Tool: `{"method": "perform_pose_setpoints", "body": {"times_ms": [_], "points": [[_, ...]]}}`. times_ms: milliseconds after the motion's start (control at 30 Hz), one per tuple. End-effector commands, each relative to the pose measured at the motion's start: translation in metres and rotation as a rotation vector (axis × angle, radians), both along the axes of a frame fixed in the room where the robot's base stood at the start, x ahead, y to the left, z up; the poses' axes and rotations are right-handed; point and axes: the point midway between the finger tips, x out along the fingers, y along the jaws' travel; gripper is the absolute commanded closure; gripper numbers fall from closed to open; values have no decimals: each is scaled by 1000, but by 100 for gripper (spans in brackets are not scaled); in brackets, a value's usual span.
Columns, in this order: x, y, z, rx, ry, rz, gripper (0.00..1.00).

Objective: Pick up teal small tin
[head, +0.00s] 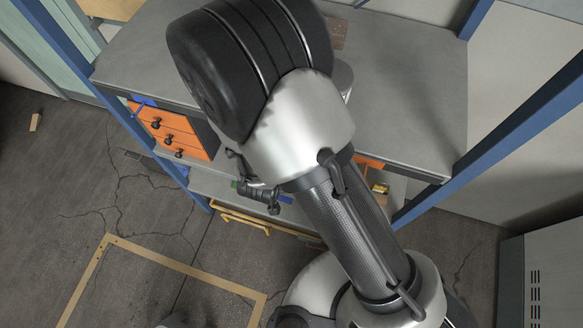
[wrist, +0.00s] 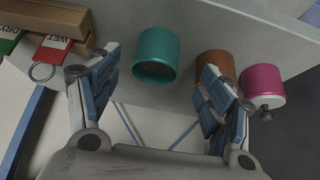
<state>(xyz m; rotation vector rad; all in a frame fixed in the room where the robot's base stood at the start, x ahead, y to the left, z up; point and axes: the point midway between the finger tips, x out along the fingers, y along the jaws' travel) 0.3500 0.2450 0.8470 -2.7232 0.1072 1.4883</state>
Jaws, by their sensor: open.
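The teal small tin (wrist: 157,52) shows in the wrist view, upper middle, on a grey surface, with its dark round end facing me. My gripper (wrist: 162,72) is open and empty, its two blue-padded fingers spread to the left and right below the tin. The tin lies ahead of the gap between them, nearer the left finger in the picture. I cannot tell how far the fingertips are from it. In the head view my arm covers much of the bench, and I cannot make out the tin there.
An orange-brown tin (wrist: 213,66) stands behind the right finger, with a magenta tin (wrist: 262,82) beside it. At the left are a brown box (wrist: 45,17), a red WET tag (wrist: 54,47) and a green DRY tag (wrist: 10,40). Orange drawers (head: 168,131) sit under the bench top (head: 410,90).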

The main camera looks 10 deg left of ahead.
Motion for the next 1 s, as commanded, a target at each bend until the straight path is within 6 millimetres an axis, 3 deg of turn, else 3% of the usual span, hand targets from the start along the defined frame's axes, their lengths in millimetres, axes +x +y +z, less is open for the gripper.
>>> {"method": "perform_pose_setpoints", "body": {"times_ms": [400,700,1000], "points": [[34,-8,-36,0,1,-2,27],[38,-7,-38,1,0,0,27],[38,-7,-38,1,0,0,46]]}}
